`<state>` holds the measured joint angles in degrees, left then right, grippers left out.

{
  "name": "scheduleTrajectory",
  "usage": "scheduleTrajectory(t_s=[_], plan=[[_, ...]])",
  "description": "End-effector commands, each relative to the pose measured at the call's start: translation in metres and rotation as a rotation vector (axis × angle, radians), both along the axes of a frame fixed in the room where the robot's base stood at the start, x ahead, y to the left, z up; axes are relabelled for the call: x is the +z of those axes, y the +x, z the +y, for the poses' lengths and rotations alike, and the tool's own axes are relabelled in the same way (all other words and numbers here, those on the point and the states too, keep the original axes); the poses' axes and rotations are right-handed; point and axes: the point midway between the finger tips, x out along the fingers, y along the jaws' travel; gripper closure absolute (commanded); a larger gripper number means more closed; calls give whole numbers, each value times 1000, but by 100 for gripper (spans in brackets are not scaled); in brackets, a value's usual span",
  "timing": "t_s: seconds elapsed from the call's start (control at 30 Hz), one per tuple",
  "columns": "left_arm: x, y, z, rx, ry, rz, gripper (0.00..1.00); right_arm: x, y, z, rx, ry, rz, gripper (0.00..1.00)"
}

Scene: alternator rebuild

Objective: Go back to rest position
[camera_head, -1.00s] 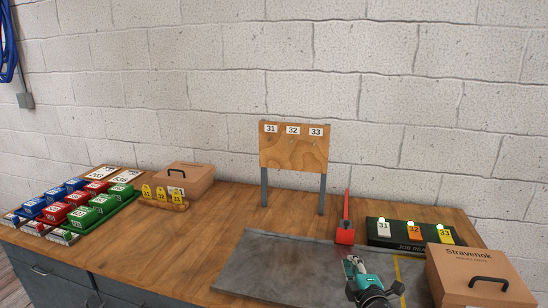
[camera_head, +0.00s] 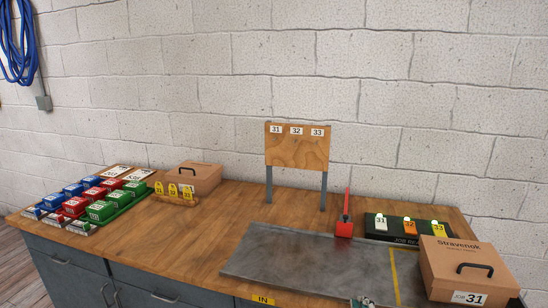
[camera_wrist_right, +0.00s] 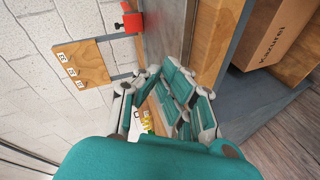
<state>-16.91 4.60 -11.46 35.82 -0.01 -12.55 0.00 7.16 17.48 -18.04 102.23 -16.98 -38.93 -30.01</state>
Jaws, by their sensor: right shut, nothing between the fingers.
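My right gripper (camera_wrist_right: 168,108) fills the middle of the right wrist view, its teal and grey fingers folded together with nothing held. In the head view only a small tip of the right gripper (camera_head: 362,302) shows at the bottom edge, over the front of the grey mat (camera_head: 310,262). My left gripper is in neither view.
The wooden bench (camera_head: 225,225) carries coloured boxes (camera_head: 92,195) at left, a brown case (camera_head: 200,178), a numbered board (camera_head: 297,150), a red-handled item (camera_head: 345,228), a lit panel (camera_head: 385,240) and a Stravenok box (camera_head: 462,270) at right.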

Motion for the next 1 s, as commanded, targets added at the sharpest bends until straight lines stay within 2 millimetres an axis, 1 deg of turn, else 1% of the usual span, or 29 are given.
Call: scheduleTrajectory(t_s=[0.03, 0.17, 0.27, 0.3, 0.43, 0.5, 0.6, 0.7, 0.8, 1.0], plan=[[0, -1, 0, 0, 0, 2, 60, -10, -15, 2, -23, 45, 38, 100], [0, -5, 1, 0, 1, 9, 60, -33, -56, 3, -103, 174, 152, 100], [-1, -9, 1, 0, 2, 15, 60, -52, -97, 4, -182, 288, 259, 100], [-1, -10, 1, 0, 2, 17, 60, -59, -116, 5, -219, 337, 308, 100], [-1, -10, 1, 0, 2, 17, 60, -76, -180, 7, -344, 483, 462, 100], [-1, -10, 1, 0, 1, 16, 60, -81, -208, 8, -403, 540, 530, 100], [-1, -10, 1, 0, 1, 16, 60, -85, -244, 10, -476, 605, 612, 100], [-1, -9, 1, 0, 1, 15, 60, -86, -275, 10, -540, 654, 681, 100], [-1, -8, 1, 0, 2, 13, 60, -85, -302, 12, -597, 695, 742, 100], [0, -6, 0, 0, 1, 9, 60, -80, -347, 14, -696, 753, 841, 100]])
